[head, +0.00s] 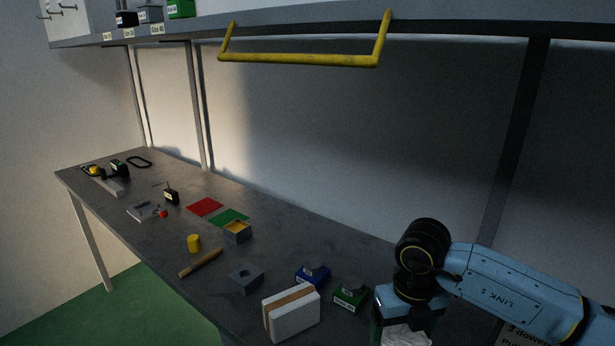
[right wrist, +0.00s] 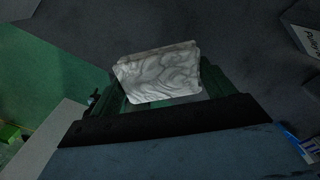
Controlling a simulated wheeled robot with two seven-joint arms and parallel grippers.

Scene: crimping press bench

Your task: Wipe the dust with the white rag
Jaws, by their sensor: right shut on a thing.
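The white rag (head: 408,336) is at the bottom edge of the head view, partly cut off, under my right wrist. In the right wrist view the crumpled, marbled white rag (right wrist: 158,72) sits between the two dark green fingers of my right gripper (right wrist: 160,88), which is shut on it. A dark grey surface shows beyond the rag; I cannot tell how far below it is. No dust patch can be made out on the dim bench (head: 160,235). My left gripper is not in view.
Near the right gripper stand a green-based block (head: 350,297), a blue-based block (head: 312,275) and a white-and-brown block (head: 291,314). Red (head: 204,207) and green (head: 230,217) mats lie farther left. A yellow bar (head: 300,59) hangs below the shelf (head: 450,22).

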